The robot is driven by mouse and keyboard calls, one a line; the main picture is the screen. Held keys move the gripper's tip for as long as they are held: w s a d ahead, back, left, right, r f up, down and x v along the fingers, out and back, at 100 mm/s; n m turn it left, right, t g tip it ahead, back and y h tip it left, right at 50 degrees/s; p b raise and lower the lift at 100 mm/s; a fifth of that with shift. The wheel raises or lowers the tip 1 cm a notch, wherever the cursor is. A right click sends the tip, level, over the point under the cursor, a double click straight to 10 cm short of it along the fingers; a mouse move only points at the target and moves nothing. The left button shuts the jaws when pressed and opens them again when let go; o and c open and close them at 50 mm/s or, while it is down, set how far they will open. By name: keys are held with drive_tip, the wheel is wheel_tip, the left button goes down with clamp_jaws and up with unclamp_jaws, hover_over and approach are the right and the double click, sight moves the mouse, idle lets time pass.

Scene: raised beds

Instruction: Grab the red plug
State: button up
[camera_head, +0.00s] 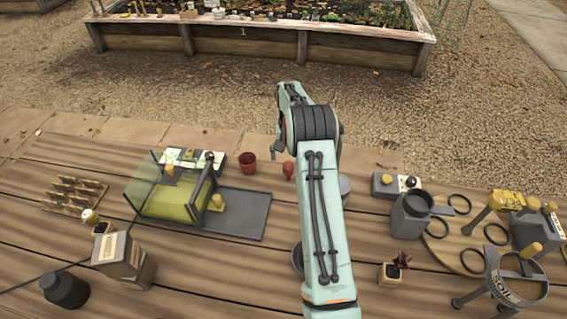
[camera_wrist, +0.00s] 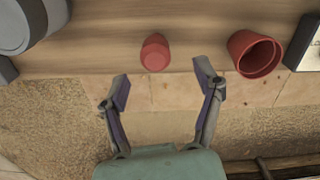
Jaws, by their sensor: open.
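The red plug (camera_head: 288,168) stands on the wooden deck near its far edge, just left of my arm in the head view. In the wrist view the red plug (camera_wrist: 155,52) shows as a small rounded red piece with a narrower top. My gripper (camera_wrist: 164,86) is open and empty, its two fingers spread on either side of the line to the plug. The plug lies ahead of the fingertips, apart from them.
A red pot (camera_head: 248,162) stands left of the plug; it is right of the plug in the wrist view (camera_wrist: 255,54). A grey round container (camera_wrist: 28,22) is on the other side. A green-bedded glass case (camera_head: 172,200) stands further left.

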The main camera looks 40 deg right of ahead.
sight(288, 170)
drive_tip(key=shift+s+d+f, duration=0.15)
drive_tip(key=shift+d+f, duration=0.15)
drive_tip(key=shift+f, duration=0.15)
wheel_tip(288, 170, down, 6)
drive_tip(key=shift+r, duration=0.1)
drive_tip(key=shift+a, duration=0.1)
drive_tip(key=c, duration=1.1)
